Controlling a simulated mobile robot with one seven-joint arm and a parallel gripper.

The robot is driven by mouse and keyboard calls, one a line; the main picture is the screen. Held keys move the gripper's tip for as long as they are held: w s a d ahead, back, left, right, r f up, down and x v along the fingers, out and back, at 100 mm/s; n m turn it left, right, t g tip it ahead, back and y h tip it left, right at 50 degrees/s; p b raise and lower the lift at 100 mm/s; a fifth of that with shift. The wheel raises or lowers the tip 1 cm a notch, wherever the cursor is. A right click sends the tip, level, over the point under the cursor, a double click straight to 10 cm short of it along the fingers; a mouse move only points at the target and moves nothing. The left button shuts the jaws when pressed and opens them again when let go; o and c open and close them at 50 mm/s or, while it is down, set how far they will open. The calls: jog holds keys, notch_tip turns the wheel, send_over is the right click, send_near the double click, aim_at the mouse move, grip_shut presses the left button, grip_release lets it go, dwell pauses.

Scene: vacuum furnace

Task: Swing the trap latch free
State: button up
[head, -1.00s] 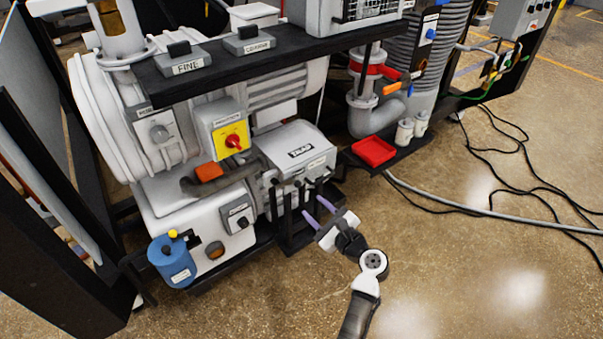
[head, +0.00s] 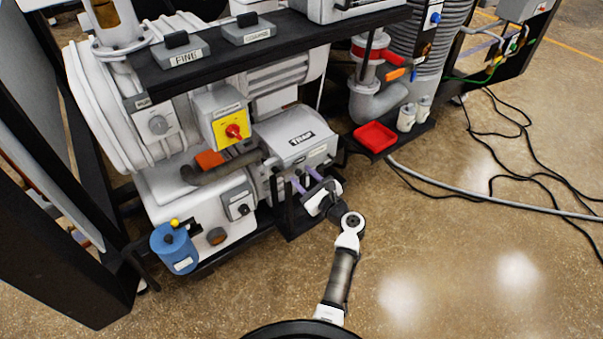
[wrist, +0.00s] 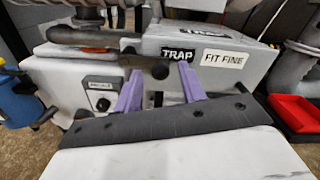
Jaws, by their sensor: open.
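The trap is a light grey box (head: 292,132) labelled TRAP, low on the pump stand in the head view. Its front, with TRAP and FIT FINE labels, fills the upper middle of the wrist view (wrist: 262,62). My gripper (head: 306,178) is open before the trap front. Contact cannot be made out.
A red tray (head: 375,137) lies right of the trap. A blue canister (head: 175,249) stands at the lower left. A yellow panel with a red switch (head: 231,130) is above left. A black shelf (head: 290,38) overhangs. Open floor lies in front, with cables at right.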

jog(key=shift+w+a, duration=0.45)
jog(key=shift+w, duration=0.15)
grip_shut()
